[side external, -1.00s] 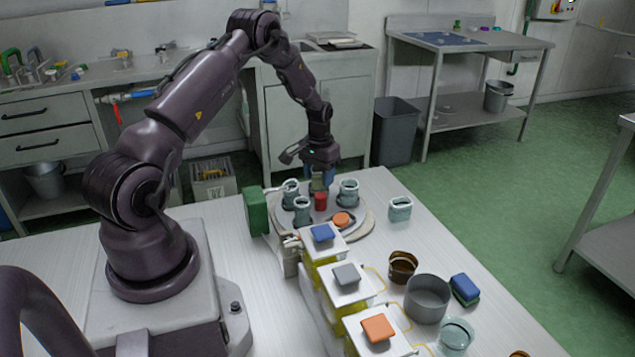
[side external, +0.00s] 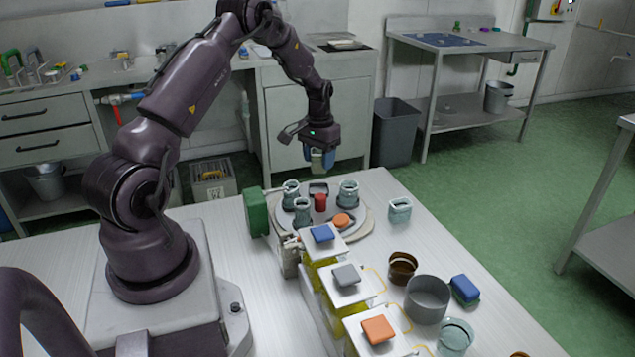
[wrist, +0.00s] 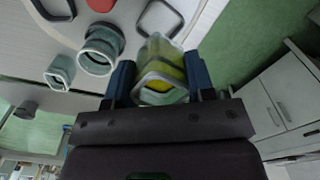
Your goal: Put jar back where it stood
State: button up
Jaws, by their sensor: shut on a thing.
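My gripper (side external: 317,160) has blue fingers and is shut on a clear, square-mouthed jar with yellow contents (wrist: 162,62). It holds the jar in the air above the far side of the round turntable (side external: 364,224). In the side view the jar is small and partly covered by the fingers. An empty dark square holder (side external: 318,188) lies on the turntable below; it also shows in the wrist view (wrist: 160,17). Glass jars stand on the turntable at left (side external: 290,190), right (side external: 348,193) and front (side external: 302,212), around a red knob (side external: 320,202).
An orange piece (side external: 342,219) lies at the turntable's front. A green block (side external: 256,213) stands left of it, a square glass jar (side external: 400,209) right. Lidded yellow containers (side external: 346,278), a grey pot (side external: 427,298) and a brown bowl (side external: 402,268) stand nearer. The table's far right is clear.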

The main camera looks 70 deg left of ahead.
aim_at(320, 151)
jog(key=shift+r, duration=0.1)
jog(key=shift+r, duration=2.25)
jog(key=shift+w+d+r, duration=0.1)
jog(key=shift+r, duration=0.1)
jog(key=shift+w+d+m, duration=0.3)
jog(key=shift+w+d, duration=0.05)
jog(key=shift+d, duration=0.2)
jog(key=w+d+m, duration=0.4)
jog(key=d, duration=0.7)
jog(key=w+d+m, duration=0.4)
jog(key=d, duration=0.7)
jog(key=shift+s+a+f, duration=0.1)
jog(key=shift+s+f, duration=0.05)
jog(key=shift+f, duration=2.35)
jog(key=shift+s+a+f, duration=0.1)
jog(key=shift+f, duration=2.4)
jog(key=shift+f, duration=0.6)
jog(key=shift+f, duration=0.5)
